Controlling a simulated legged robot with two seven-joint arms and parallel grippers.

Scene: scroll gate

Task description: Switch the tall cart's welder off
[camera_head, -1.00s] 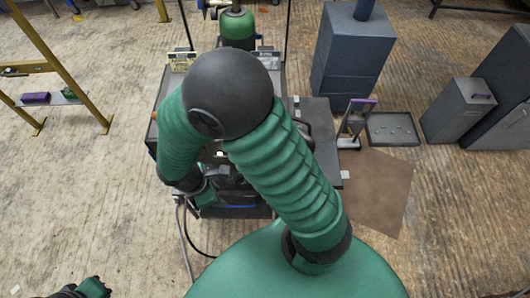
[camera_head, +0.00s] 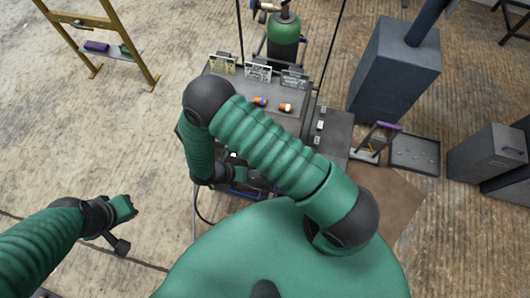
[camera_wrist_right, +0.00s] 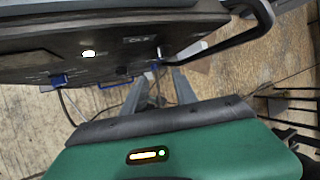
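The tall dark cart (camera_head: 303,97) stands in the middle of the head view, with signs on its top, a green gas cylinder (camera_head: 285,38) behind it and small orange-and-blue items on top. My right arm bends across it and hides much of its front. In the right wrist view a dark welder panel (camera_wrist_right: 115,42) shows a lit lamp (camera_wrist_right: 88,54), blue parts and small, unclear lettering. My right gripper (camera_wrist_right: 160,90) is below the panel edge, its two grey fingers apart with nothing between them. Contact with the panel is unclear. My left gripper (camera_head: 123,208) is over bare floor, away from the cart.
A yellow frame (camera_head: 128,45) with a shelf stands at the upper left. A grey-blue box (camera_head: 395,72), a shallow tray (camera_head: 415,154) and a grey case (camera_head: 487,155) stand to the right. Cables hang by the cart.

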